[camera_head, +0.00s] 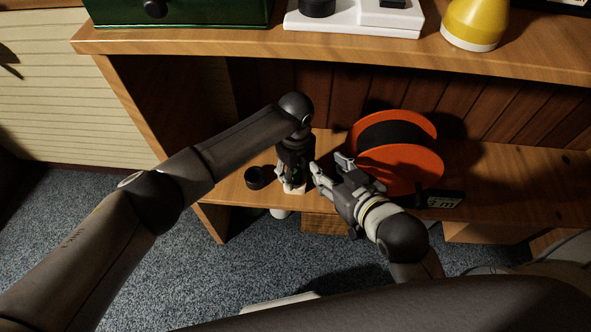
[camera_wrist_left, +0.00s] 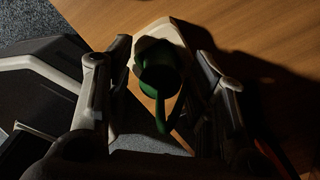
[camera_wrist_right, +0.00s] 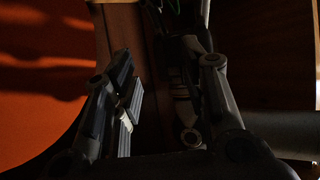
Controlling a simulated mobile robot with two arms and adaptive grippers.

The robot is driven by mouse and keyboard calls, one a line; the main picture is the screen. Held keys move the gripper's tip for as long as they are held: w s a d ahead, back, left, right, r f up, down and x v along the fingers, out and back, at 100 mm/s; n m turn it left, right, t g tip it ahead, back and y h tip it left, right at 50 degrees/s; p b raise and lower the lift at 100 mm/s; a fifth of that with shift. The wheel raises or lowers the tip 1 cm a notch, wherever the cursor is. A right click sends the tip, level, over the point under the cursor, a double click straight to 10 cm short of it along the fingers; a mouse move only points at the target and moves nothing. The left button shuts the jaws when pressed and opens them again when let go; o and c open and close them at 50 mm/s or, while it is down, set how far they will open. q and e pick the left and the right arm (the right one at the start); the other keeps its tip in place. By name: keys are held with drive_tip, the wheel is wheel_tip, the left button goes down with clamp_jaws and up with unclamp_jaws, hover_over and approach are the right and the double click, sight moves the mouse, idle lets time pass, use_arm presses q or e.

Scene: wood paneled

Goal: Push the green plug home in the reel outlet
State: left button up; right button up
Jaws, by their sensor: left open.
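The green plug (camera_wrist_left: 160,78) shows in the left wrist view, with a green lead hanging from it. It lies against a pale block (camera_wrist_left: 153,38), which looks like the outlet; how deep the plug sits is hidden. My left gripper (camera_head: 292,183) is open, with its fingers on either side of the plug (camera_wrist_left: 165,85). A bit of the pale block shows below it in the head view (camera_head: 296,189). My right gripper (camera_head: 331,167) is open just right of the left one. The orange reel (camera_head: 405,165) with a black drum stands behind and right of it.
The reel stands on a low wooden shelf (camera_head: 490,190). A small black cup (camera_head: 257,178) is left of my left gripper, and a black display box (camera_head: 444,199) is at the right. An upper shelf (camera_head: 330,50) overhangs behind.

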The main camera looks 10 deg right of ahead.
sight(296, 170)
use_arm(q)
drive_tip(key=shift+r, duration=0.2)
wheel_tip(296, 170, up, 12)
drive_tip(key=shift+f, duration=0.2)
idle(0.6)
